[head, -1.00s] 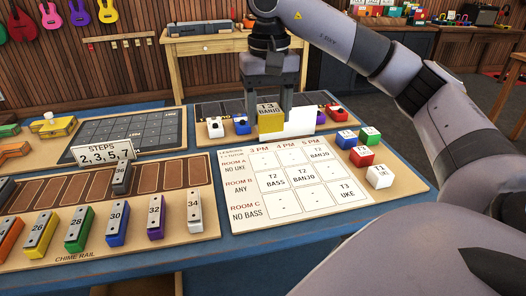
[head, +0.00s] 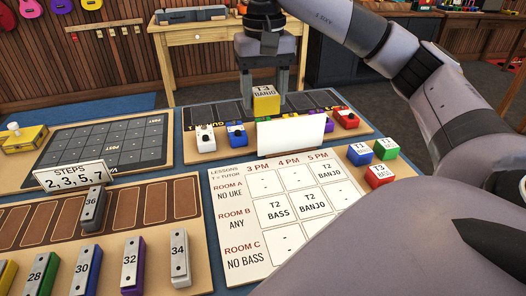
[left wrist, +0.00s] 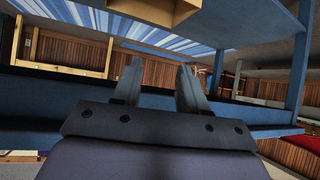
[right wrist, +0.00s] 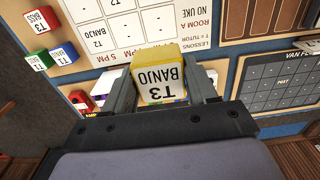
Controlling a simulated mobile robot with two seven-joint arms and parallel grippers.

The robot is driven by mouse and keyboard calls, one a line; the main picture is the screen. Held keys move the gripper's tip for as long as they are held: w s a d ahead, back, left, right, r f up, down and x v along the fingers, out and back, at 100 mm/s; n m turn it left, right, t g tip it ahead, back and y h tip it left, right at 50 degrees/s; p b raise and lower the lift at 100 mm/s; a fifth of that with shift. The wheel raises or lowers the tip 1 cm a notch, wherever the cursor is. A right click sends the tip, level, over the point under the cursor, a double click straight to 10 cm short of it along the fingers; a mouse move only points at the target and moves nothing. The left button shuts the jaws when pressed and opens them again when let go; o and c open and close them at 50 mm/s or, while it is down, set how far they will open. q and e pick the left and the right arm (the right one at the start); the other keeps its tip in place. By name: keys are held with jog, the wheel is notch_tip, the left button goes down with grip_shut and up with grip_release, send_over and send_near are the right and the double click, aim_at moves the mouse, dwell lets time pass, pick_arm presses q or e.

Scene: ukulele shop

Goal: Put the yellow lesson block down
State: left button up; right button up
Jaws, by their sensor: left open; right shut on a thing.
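The yellow lesson block (head: 265,105), labelled T3 BANJO, is gripped between the fingers of my right gripper (head: 265,88). In the head view it shows above the dark board (head: 200,115) behind the white card. It also shows between the fingers in the right wrist view (right wrist: 160,82). The lesson board (head: 238,245) has a 3, 4 and 5 PM grid with rows Room A, B and C. My left gripper (left wrist: 158,75) is open and empty in the left wrist view, by a blue table edge.
Blue (head: 359,153), green (head: 386,149) and red (head: 379,175) lesson blocks sit on the lesson board's right. A white card (head: 291,134) stands behind the grid. Small white (head: 205,138), blue (head: 237,135) and red (head: 345,117) pedals flank it. The chime rail (head: 60,238) lies left.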

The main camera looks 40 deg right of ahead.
notch_tip(320, 180, down, 7)
jog(key=b, duration=0.4)
send_over(264, 183)
notch_tip(264, 183, down, 8)
jog(key=shift+f+b, duration=0.1)
jog(key=shift+b, duration=0.35)
pick_arm(q)
jog(key=shift+w+d+f, duration=0.15)
jog(key=shift+d+f, duration=0.05)
jog(key=shift+f, duration=0.7)
jog(key=shift+w+d+f, duration=0.15)
jog(key=shift+d+f, duration=0.05)
jog(key=shift+f, duration=0.65)
pick_arm(e)
jog(key=shift+f, duration=2.35)
pick_arm(q)
jog(key=shift+f, duration=0.1)
pick_arm(e)
jog(key=shift+f, duration=0.1)
jog(key=shift+f+b, duration=0.15)
jog(key=shift+b, duration=0.25)
pick_arm(q)
jog(key=shift+d, duration=0.1)
pick_arm(e)
jog(key=o, duration=1.1)
jog(key=shift+c, duration=0.2)
jog(key=shift+r, duration=0.2)
